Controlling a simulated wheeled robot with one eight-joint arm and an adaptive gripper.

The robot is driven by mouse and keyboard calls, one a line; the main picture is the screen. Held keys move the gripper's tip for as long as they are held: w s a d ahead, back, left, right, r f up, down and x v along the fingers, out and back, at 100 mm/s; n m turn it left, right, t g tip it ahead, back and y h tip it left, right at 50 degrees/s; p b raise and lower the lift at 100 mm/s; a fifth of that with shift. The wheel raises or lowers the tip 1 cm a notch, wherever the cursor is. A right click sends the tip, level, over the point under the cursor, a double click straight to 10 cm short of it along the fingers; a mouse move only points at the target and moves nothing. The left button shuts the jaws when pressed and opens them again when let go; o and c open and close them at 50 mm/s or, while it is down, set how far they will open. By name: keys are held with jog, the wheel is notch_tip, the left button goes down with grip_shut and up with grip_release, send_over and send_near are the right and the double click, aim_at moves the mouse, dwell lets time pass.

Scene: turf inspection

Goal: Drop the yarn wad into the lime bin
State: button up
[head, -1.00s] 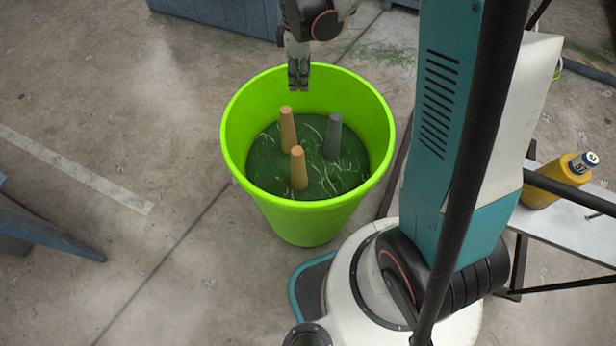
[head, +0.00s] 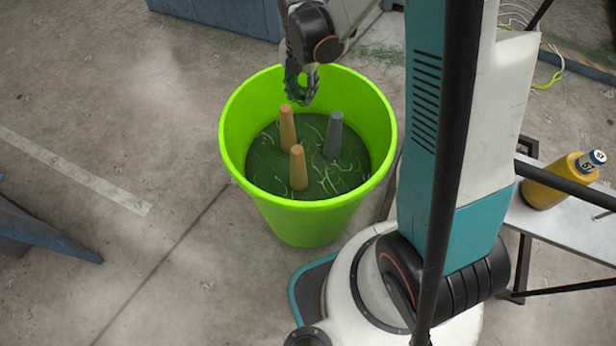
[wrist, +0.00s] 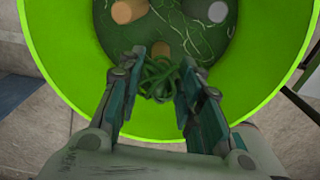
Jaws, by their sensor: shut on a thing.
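The lime bin (head: 308,218) stands open on the floor in front of me. It also shows in the wrist view (wrist: 62,70). My gripper (head: 301,96) is over the back part of the bin's opening, pointing down. In the wrist view my gripper (wrist: 160,82) is shut on the green yarn wad (wrist: 160,80), a loose tangle of loops between the two fingers. In the head view the wad is hard to tell from the dark fingers.
Two tan cones (head: 298,168) and a grey cone (head: 333,136) stand inside the bin on a dark green bottom with pale strands. A yellow bottle (head: 556,182) is on a bench (head: 570,225) at right. A blue bench edge (head: 45,233) is at left.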

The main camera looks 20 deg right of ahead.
jog(key=shift+f+b, duration=1.85)
jog(key=shift+f, duration=1.2)
jog(key=o, duration=0.8)
notch_tip(320, 180, up, 12)
jog(key=shift+r, duration=0.1)
